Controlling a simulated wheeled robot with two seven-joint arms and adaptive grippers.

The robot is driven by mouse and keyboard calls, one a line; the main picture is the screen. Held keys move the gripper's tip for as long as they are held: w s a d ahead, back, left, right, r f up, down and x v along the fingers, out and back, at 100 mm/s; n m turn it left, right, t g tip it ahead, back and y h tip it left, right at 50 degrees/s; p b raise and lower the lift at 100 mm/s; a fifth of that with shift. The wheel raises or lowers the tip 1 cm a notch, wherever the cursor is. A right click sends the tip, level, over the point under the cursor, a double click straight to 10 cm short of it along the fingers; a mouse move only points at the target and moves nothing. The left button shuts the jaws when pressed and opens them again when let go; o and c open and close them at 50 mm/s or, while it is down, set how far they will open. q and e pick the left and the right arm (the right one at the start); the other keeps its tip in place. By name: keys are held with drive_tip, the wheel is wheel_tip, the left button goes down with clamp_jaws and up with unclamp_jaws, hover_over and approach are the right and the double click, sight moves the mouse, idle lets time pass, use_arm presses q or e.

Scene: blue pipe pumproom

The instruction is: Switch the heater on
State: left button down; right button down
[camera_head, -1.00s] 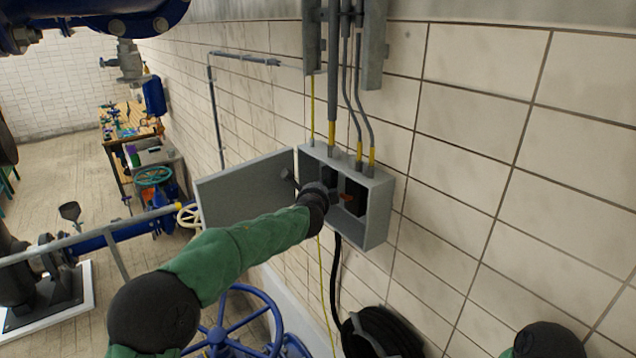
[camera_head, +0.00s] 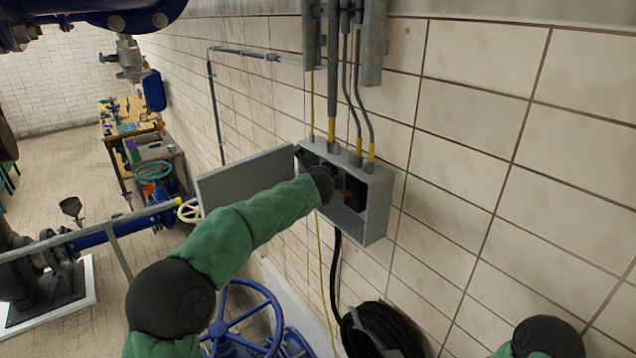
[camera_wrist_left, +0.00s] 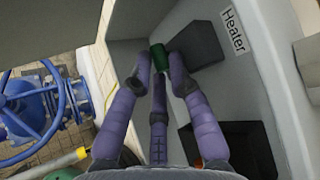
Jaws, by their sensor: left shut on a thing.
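An open grey switch box (camera_head: 376,212) hangs on the tiled wall, its door (camera_head: 245,178) swung out to the left. In the left wrist view a white label reading "Heater" (camera_wrist_left: 233,31) is on the box's inside, beside a dark block (camera_wrist_left: 197,46). A small green switch lever (camera_wrist_left: 158,56) sits beside this block. My left gripper (camera_wrist_left: 160,73) has its purple fingers closed around the green lever, inside the box. In the head view my wrist hides these fingers. My right gripper is out of view.
A second dark block (camera_wrist_left: 250,150) with an orange part (camera_head: 346,193) is lower in the box. Conduits (camera_head: 333,90) enter from above. A coiled black hose (camera_head: 380,330) and a blue valve wheel (camera_head: 245,310) are below. The wall to the right is clear.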

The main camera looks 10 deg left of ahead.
use_arm(q)
drive_tip(key=shift+d+r, duration=0.1)
drive_tip(key=shift+r, duration=0.05)
drive_tip(key=c, duration=1.4)
unclamp_jaws()
drive_tip(key=shift+o, duration=0.8)
drive_tip(key=shift+w+d, duration=0.1)
drive_tip(key=shift+w, duration=0.05)
drive_tip(key=v, duration=1.2)
